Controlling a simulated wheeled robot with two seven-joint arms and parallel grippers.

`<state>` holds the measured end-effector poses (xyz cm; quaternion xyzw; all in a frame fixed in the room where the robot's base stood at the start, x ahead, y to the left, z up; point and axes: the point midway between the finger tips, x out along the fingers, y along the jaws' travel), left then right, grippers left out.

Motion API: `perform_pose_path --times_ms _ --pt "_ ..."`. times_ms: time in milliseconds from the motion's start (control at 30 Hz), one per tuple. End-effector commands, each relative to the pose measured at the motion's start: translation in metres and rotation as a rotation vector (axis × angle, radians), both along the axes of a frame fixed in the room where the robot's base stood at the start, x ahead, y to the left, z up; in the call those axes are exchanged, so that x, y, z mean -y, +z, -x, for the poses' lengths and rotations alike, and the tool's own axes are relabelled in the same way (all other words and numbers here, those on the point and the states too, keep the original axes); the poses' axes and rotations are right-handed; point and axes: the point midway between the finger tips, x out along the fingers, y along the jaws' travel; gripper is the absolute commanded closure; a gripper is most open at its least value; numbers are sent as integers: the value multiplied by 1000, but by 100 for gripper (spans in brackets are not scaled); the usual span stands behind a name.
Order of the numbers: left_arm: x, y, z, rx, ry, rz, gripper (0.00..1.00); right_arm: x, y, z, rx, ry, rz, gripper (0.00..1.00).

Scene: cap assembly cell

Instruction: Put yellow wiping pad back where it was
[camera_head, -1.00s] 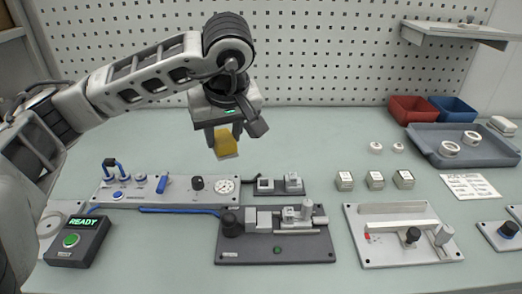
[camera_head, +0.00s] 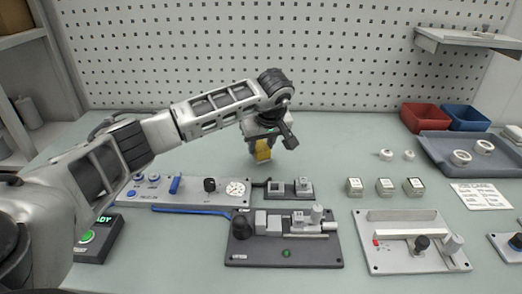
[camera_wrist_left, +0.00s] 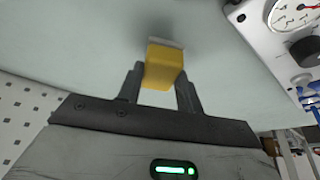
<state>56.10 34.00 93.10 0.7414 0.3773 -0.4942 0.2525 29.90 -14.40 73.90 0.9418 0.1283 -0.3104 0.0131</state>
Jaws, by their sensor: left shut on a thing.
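My left gripper (camera_head: 263,150) is shut on the yellow wiping pad (camera_head: 263,151), behind the gauge panel. In the left wrist view the yellow pad (camera_wrist_left: 163,66) sits between the two fingers (camera_wrist_left: 160,92), with a pale strip along its far edge. The pad is over or on the bare green-grey table (camera_head: 190,143); I cannot tell whether it touches. My right gripper is not in view.
The panel with the dial gauge (camera_head: 236,188) and knobs lies in front of the pad. A dark fixture (camera_head: 285,259) stands nearer. White cubes (camera_head: 385,186), a grey tray (camera_head: 440,155) and red (camera_head: 424,117) and blue (camera_head: 464,118) bins are at the right. The table around the pad is clear.

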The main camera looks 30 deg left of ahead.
Motion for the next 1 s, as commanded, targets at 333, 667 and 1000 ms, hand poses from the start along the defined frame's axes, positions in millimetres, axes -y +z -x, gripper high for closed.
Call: perform_pose_path --times_ms 333,667,1000 --pt "0 -24 1 -1 -1 1 86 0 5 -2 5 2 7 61" --pt "0 -26 1 -2 -1 0 43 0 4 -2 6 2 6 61" --pt "2 -17 2 1 -1 0 43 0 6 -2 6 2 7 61"
